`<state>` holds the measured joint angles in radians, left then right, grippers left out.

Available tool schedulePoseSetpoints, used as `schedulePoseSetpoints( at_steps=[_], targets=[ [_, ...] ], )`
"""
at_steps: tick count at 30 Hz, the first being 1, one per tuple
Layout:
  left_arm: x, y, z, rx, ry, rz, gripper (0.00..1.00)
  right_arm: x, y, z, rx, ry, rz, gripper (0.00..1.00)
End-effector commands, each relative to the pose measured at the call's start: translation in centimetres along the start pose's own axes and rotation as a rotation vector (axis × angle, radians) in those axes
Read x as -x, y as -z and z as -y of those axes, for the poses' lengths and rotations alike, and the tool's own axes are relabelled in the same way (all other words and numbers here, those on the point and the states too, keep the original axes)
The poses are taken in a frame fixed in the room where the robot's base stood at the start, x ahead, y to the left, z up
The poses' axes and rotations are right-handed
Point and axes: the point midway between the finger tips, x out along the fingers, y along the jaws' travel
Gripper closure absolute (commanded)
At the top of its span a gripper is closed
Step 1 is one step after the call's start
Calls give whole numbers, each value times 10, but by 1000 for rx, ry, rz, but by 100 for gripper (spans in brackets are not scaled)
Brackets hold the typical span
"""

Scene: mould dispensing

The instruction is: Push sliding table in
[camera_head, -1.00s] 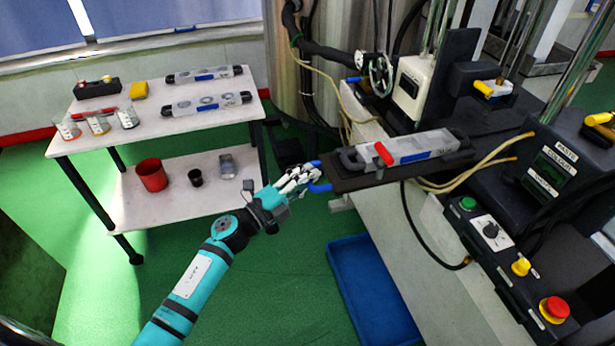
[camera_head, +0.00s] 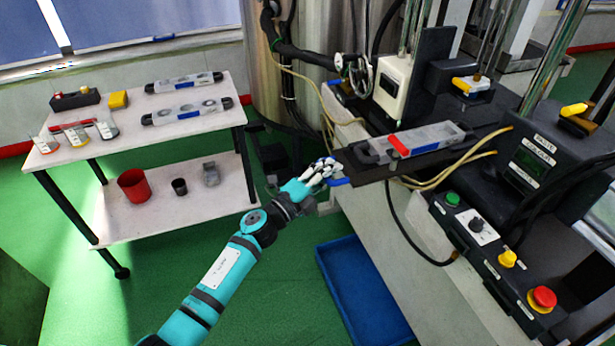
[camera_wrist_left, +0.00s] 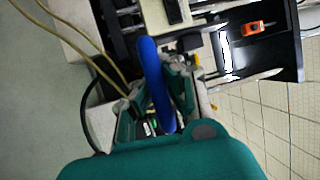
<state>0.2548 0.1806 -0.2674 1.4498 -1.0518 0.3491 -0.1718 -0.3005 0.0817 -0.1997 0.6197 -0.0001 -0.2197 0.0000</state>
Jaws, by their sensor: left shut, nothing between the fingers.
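The sliding table (camera_head: 372,172) is a dark flat plate on the machine, carrying a grey mould (camera_head: 430,137) with a red clamp handle (camera_head: 399,145). Its blue end handle (camera_head: 340,182) faces my left arm and is partly hidden by the fingers. My left gripper (camera_head: 325,168) is shut with nothing held, right at this handle. In the left wrist view the blue handle (camera_wrist_left: 156,85) runs lengthwise in front of the fingers; whether they touch it I cannot tell. My right gripper is not in view.
A white two-level cart (camera_head: 215,125) with moulds, cups and a red pot (camera_head: 133,185) stands at left. A blue tray (camera_head: 365,290) lies on the green floor below the table. A control box (camera_head: 490,240) with buttons and a hanging black cable are at right.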

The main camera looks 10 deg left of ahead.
Motion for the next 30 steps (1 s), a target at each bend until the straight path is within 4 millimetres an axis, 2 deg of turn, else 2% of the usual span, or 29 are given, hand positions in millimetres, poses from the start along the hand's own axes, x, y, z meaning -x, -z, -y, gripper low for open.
schedulePoseSetpoints(
  at_steps=[1, 10, 19, 26, 30],
  targets=[
    [-1, 2, -7, 3, -11, 0, 100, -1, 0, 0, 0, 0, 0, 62],
    [-1, 2, -9, 3, -14, 1, 100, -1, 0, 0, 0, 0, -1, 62],
    [-2, 2, -7, 1, -11, 2, 62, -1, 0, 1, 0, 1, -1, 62],
    [-2, 2, -5, -1, -8, 1, 62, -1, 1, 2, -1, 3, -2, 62],
    [5, 1, -6, -1, -10, 2, 62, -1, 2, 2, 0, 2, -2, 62]
  ],
)
